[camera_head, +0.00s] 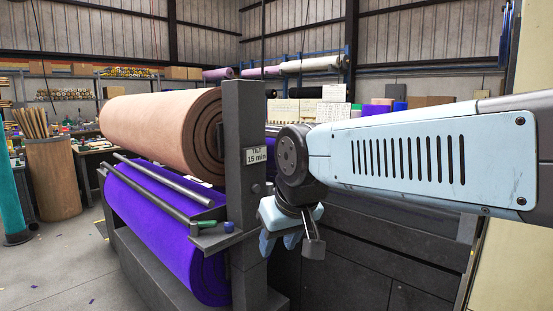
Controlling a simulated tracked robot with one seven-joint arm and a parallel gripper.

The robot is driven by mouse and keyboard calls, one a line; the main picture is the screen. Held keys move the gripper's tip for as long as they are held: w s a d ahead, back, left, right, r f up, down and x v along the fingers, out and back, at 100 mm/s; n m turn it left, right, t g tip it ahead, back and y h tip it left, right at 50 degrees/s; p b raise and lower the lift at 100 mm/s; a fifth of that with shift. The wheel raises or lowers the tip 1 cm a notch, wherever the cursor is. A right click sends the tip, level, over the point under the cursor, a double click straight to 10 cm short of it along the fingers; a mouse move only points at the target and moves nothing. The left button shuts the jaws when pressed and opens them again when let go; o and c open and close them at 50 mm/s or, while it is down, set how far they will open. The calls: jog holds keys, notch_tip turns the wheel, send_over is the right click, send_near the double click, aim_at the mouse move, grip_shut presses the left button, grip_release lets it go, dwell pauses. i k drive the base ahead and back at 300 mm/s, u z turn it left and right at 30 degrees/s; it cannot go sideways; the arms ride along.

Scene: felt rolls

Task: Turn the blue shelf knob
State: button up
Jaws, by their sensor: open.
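A small dark blue knob (229,227) sits at the end of a grey shelf-like bracket (212,242), which juts from the dark upright post in front of the purple felt roll. A green piece (206,224) is just left of the knob. My gripper (281,242) hangs below my wrist to the right of the post, apart from the knob and pointing downward. It is open, with nothing seen between its fingers. My wrist hides part of what lies behind it.
A large tan felt roll (160,128) lies above the purple felt roll (150,215) on the rack. Floor at left is mostly clear.

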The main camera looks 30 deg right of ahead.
aim_at(229, 226)
jog(key=z, duration=0.4)
jog(key=i, duration=1)
jog(key=u, duration=0.05)
